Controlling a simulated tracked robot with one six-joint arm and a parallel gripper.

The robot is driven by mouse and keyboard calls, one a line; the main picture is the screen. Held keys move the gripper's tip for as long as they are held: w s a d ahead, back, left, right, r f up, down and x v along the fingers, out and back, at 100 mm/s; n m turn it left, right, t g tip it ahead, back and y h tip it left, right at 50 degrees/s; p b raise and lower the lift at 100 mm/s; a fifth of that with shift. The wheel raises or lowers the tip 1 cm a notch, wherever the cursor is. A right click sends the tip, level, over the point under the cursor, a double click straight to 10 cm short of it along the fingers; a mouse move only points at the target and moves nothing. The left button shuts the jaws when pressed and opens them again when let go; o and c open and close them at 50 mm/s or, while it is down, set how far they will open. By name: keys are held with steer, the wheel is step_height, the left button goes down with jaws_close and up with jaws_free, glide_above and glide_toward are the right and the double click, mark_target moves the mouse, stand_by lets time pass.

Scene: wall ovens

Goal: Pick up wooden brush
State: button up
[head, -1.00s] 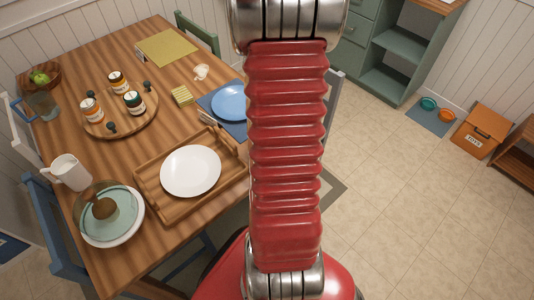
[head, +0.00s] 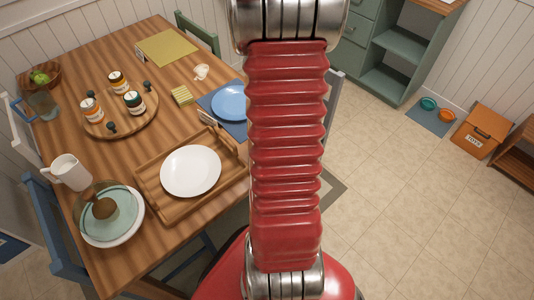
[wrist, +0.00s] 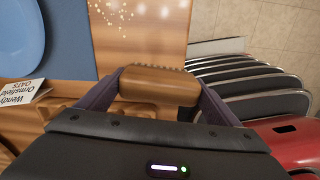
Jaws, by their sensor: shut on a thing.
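The wooden brush (wrist: 160,84) is a brown block with a bristled far edge, seen in the wrist view. My gripper (wrist: 158,92) has its two dark fingers closed on the brush's two ends. The tabletop shows beneath and beyond it; I cannot tell how far the brush is above the table. In the head view my arm hides both the brush and the gripper.
On the wooden table (head: 73,87) are a tray (head: 222,188) with a white plate (head: 190,171), a blue plate (head: 231,103), a turntable with jars (head: 120,118) and a white pitcher (head: 70,172). A name card (wrist: 18,98) stands left of the gripper.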

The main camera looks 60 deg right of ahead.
steer(key=shift+r, duration=0.1)
step_height(320, 180, up, 10)
steer(key=shift+f, duration=0.1)
stand_by(0.7)
stand_by(0.3)
steer(key=o, duration=0.5)
steer(key=c, duration=0.3)
steer(key=shift+c, duration=0.2)
steer(key=shift+w, duration=0.15)
